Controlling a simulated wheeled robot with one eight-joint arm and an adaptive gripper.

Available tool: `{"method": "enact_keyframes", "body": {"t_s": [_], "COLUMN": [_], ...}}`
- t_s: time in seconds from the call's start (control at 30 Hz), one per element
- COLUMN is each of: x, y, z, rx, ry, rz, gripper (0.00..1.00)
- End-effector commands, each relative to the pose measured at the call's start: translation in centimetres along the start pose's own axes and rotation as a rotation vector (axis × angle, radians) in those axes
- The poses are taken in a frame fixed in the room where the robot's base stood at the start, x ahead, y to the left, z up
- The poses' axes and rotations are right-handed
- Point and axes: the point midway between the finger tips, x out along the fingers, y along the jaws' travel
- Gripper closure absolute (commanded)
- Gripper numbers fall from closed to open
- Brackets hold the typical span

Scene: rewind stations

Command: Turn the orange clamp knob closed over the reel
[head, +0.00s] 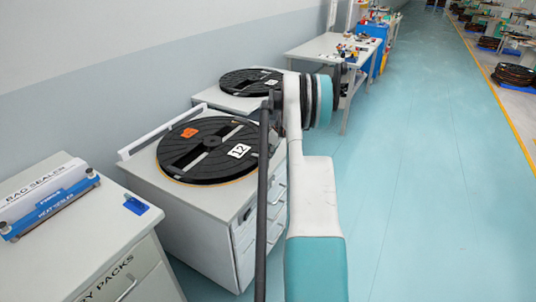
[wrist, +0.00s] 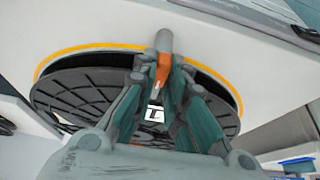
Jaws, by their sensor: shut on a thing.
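A black reel (head: 207,152) with a white label marked 12 lies flat on the grey cabinet. The reel also fills the middle of the wrist view (wrist: 75,100), behind my fingers. My gripper (wrist: 163,62) is shut on the orange clamp knob (wrist: 162,74), which shows between its fingertips over the reel. A grey round post (wrist: 165,41) stands just beyond the knob. In the head view my arm hides the fingertips and the grasp. How far the knob is turned I cannot tell.
A second black reel (head: 251,82) lies on a cabinet behind. A bag sealer (head: 48,197) and a small blue object (head: 136,205) sit on the near-left cabinet. A cluttered workbench (head: 335,48) stands farther back. The floor on the right is clear.

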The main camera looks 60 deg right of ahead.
Motion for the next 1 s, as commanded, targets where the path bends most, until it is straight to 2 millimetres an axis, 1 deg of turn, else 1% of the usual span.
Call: {"method": "enact_keyframes", "body": {"t_s": [0.03, 0.07, 0.1, 0.13, 0.43, 0.57, 0.67, 1.0], "x": [0.0, 0.0, 0.0, 0.0, 0.0, -0.6, -1.9, -8.7], "y": [0.0, 0.0, 0.0, 0.0, 0.0, 0.0, 0.0, 0.0], "z": [0.0, 0.0, 0.0, 0.0, 0.0, 0.0, 0.0, 0.0], "rx": [-0.001, -0.001, 0.000, 0.000, 0.000, 0.001, 0.001, 0.002], "ry": [-0.001, -0.001, -0.001, -0.001, 0.000, 0.000, 0.000, 0.000], "rz": [0.001, 0.001, 0.001, 0.001, 0.001, 0.001, 0.001, 0.001], "gripper": [1.00, 0.81, 0.72, 0.68, 0.68, 0.68, 0.68, 0.68]}}
